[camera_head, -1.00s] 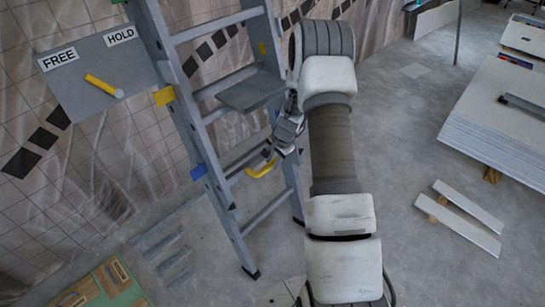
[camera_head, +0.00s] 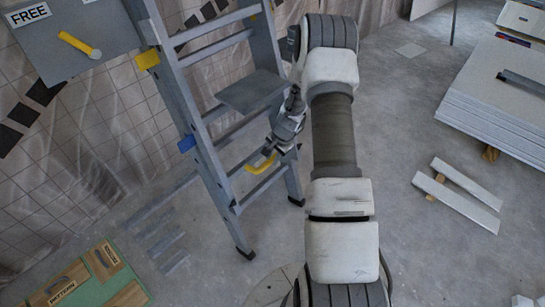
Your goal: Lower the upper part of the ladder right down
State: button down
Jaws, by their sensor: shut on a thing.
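The grey ladder (camera_head: 180,90) stands at a slant left of centre, with blue and yellow tags on its side rail. Its upper part carries a grey platform (camera_head: 251,91) and, lower down, a yellow handle (camera_head: 262,164). My gripper (camera_head: 268,153) is shut on the yellow handle, beside the ladder's right rail; its fingers are small and partly hidden. A grey panel (camera_head: 75,25) at the upper left bears a yellow lever (camera_head: 76,44) whose free end points up-left towards the FREE label. The HOLD label is out of view.
A green board (camera_head: 85,285) with wooden pieces lies at the lower left, near grey strips on the floor. White boards (camera_head: 510,110) are stacked at the right, with two loose planks (camera_head: 458,195) in front. A sheeted tiled wall stands behind the ladder.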

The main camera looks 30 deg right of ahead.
jog(key=c, duration=0.9)
grip_release()
jog(key=shift+s+f, duration=0.3)
jog(key=shift+f, duration=0.1)
jog(key=shift+o, duration=1.1)
jog(key=shift+w+r, duration=0.1)
jog(key=shift+r, duration=0.05)
jog(key=shift+r, duration=0.1)
jog(key=p+v, duration=0.5)
jog(key=v, duration=1.2)
jog(key=shift+w+r, duration=0.1)
jog(key=shift+r, duration=0.15)
